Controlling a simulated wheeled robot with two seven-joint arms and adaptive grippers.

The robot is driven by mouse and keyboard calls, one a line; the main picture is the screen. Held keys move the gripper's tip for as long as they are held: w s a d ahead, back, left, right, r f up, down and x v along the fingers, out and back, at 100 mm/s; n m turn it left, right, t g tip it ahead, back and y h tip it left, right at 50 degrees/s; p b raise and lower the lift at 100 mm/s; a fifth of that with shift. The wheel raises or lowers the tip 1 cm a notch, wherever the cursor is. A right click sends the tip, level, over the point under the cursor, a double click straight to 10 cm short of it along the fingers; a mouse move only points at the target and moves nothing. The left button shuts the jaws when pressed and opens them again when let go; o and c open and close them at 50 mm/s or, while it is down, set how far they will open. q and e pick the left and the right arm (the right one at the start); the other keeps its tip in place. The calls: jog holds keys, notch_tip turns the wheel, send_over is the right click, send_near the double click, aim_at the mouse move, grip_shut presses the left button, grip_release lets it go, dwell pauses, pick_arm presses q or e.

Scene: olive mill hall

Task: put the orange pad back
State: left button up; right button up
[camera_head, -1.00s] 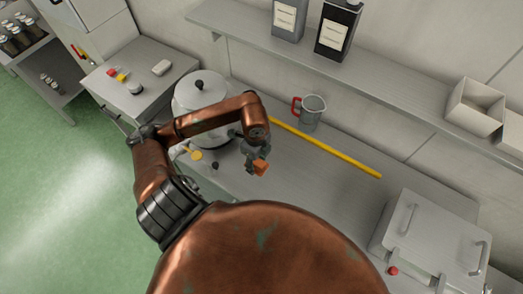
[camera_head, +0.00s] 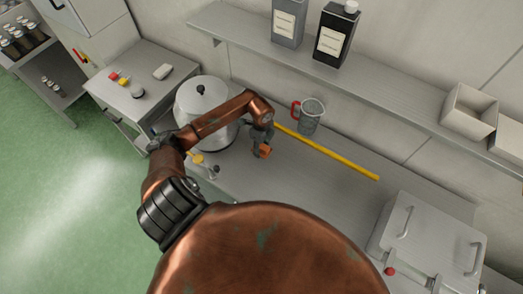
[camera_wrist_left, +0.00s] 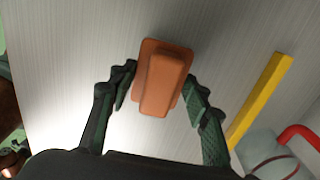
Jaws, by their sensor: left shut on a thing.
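The orange pad (camera_head: 263,152) is between the fingers of my left gripper (camera_head: 262,147), over the metal counter (camera_head: 300,187). In the left wrist view the pad (camera_wrist_left: 165,78) is an orange block with a raised ridge and a wider flat base. The fingers of my left gripper (camera_wrist_left: 158,88) stand on both sides of it, shut on it. Whether the pad touches the counter is hard to tell. My right gripper is not in view.
A yellow bar (camera_head: 327,153) lies along the counter, right of the gripper. A grey jug with a red handle (camera_head: 311,119) stands behind it. A large lidded pot (camera_head: 190,100) stands left, close to my forearm. A metal box with handles (camera_head: 425,240) is at the right. The middle counter is clear.

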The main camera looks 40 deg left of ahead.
aim_at(262, 151)
pick_arm(q)
notch_tip(262, 151, down, 2)
jog(key=shift+f+p, duration=0.15)
jog(key=shift+p, duration=0.2)
jog(key=shift+f, duration=0.25)
jog(key=shift+f, duration=0.15)
jog(key=o, duration=1.1)
jog(key=shift+r, duration=0.45)
notch_tip(262, 151, up, 12)
jog(key=shift+f+b, duration=0.25)
jog(key=shift+b, duration=0.7)
